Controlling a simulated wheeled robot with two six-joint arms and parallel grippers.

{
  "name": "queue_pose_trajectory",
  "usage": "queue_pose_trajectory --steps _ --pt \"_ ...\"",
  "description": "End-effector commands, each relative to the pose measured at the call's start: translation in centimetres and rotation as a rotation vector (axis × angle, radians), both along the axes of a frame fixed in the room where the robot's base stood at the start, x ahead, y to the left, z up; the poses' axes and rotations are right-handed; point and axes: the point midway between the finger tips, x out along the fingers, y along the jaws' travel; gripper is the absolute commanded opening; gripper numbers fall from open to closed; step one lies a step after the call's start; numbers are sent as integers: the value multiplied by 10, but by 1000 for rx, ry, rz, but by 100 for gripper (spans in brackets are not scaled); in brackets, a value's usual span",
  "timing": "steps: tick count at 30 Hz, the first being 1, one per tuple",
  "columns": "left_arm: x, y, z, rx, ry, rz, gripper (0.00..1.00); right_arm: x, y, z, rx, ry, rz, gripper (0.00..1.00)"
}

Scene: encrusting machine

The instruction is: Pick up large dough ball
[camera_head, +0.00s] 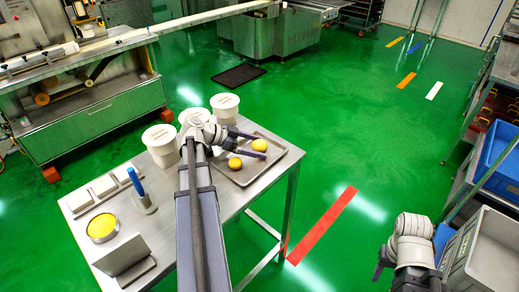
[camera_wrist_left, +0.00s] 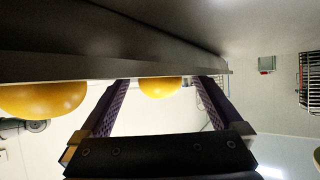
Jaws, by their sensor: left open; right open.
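Two yellow dough balls lie on a grey metal tray (camera_head: 284,163) at the table's right end. One dough ball (camera_head: 260,145) is farther back and right; the other dough ball (camera_head: 235,163) is nearer. I cannot tell for sure which is larger. My left gripper (camera_head: 262,147) is open, its purple fingers on either side of the farther ball. In the left wrist view that ball (camera_wrist_left: 160,87) shows between the fingers, and the nearer ball (camera_wrist_left: 42,98) is outside them at left. Contact is not clear. My right gripper (camera_head: 412,277) is at lower right, away from the table, its fingertips unclear.
White tubs (camera_head: 224,106) stand behind the tray. White square containers (camera_head: 103,186), a yellow-filled round dish (camera_head: 102,228) and a blue-handled tool (camera_head: 142,195) are on the table's left. A grey crate (camera_head: 490,255) is at right. Green floor between is clear.

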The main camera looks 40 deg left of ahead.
Motion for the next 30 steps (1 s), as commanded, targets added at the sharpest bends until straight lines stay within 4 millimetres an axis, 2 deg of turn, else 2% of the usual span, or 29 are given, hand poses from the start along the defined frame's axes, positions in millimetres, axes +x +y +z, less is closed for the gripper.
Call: queue_pose_trajectory --steps 4,27,29,30 --pt "0 0 1 -1 1 0 100 0 0 1 0 0 0 50" --pt "-1 0 1 -1 1 0 13 0 0 1 0 0 0 50" --pt "-1 0 1 -1 1 0 7 0 0 1 0 0 0 50" --pt "-1 0 1 -1 1 0 6 0 0 1 0 0 0 50"
